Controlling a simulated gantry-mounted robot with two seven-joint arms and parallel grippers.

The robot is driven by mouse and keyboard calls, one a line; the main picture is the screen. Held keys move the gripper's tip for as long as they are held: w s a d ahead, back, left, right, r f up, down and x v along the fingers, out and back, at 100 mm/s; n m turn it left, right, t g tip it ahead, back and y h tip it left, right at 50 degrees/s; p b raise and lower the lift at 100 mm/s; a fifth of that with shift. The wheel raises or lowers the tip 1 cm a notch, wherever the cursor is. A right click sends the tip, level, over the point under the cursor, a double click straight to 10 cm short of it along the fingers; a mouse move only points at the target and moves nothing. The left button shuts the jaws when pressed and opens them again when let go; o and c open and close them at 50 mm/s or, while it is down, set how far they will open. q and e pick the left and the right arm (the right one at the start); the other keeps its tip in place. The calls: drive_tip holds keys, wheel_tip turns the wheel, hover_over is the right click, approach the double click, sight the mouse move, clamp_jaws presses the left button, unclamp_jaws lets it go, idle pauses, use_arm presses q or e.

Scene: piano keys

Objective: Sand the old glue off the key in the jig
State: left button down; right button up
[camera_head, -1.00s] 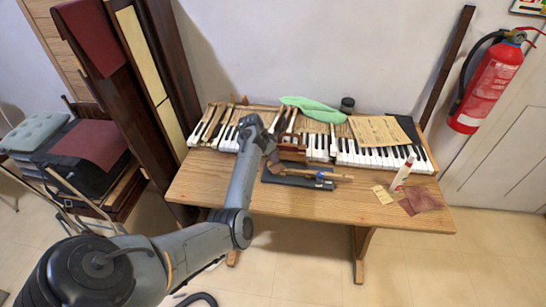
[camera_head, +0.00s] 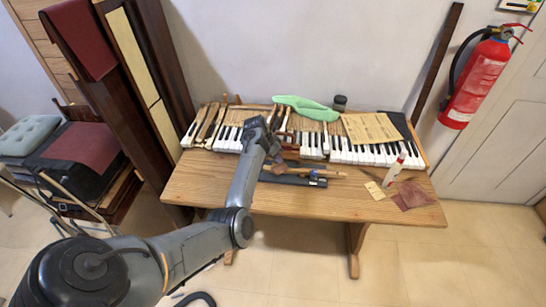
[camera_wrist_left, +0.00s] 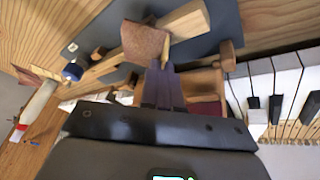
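The jig (camera_head: 293,180) is a dark flat base on the table's middle, holding a light wooden key (camera_head: 330,174) with a blue piece (camera_head: 313,175) near its right part. The left wrist view also shows the jig (camera_wrist_left: 228,20), the key (camera_wrist_left: 188,22) and the blue piece (camera_wrist_left: 72,72). My left gripper (camera_head: 276,160) is over the jig's left part. In the left wrist view its fingers (camera_wrist_left: 162,72) are together on a small brown sandpaper piece (camera_wrist_left: 145,42), which overlaps the key. Whether the sandpaper touches the key is unclear. My right gripper is not in view.
The keyboard (camera_head: 375,155) with several loose keys lies behind the jig. A green cloth (camera_head: 305,106), dark jar (camera_head: 339,103) and paper sheet (camera_head: 371,128) are at the back. A white bottle (camera_head: 394,169), small card (camera_head: 374,190) and reddish-brown sheets (camera_head: 412,195) lie right. The table's front is clear.

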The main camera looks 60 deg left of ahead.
use_arm(q)
drive_tip(key=shift+w+d+f, duration=0.15)
drive_tip(key=shift+w+d, duration=1.1)
drive_tip(key=shift+w, duration=0.25)
drive_tip(key=shift+w+d+p, duration=0.45)
drive_tip(key=shift+w+d, duration=0.75)
drive_tip(key=shift+w, duration=0.2)
drive_tip(key=shift+w+d+r+p, duration=0.1)
drive_tip(key=shift+r+p, duration=0.15)
drive_tip(key=shift+p, duration=0.2)
drive_tip(key=shift+s+a+p, duration=0.75)
drive_tip(key=shift+s+p, duration=0.05)
drive_tip(key=shift+s, duration=0.05)
drive_tip(key=shift+s+a+f+p, duration=0.1)
drive_tip(key=shift+s+a+p, duration=0.35)
drive_tip(key=shift+s+a, duration=0.25)
drive_tip(key=shift+s+a+p, duration=0.5)
drive_tip(key=shift+s+p, duration=0.05)
drive_tip(key=shift+s, duration=0.15)
drive_tip(key=shift+s+a+f+p, duration=0.2)
drive_tip(key=shift+s+a+p, duration=0.15)
drive_tip(key=shift+s+a, duration=0.35)
drive_tip(key=shift+s+a+r+p, duration=0.1)
drive_tip(key=shift+s+a+p, duration=0.45)
drive_tip(key=shift+s, duration=0.25)
drive_tip(key=shift+s+a+p, duration=0.35)
drive_tip(key=shift+s+a, duration=0.3)
drive_tip(key=shift+s, duration=0.15)
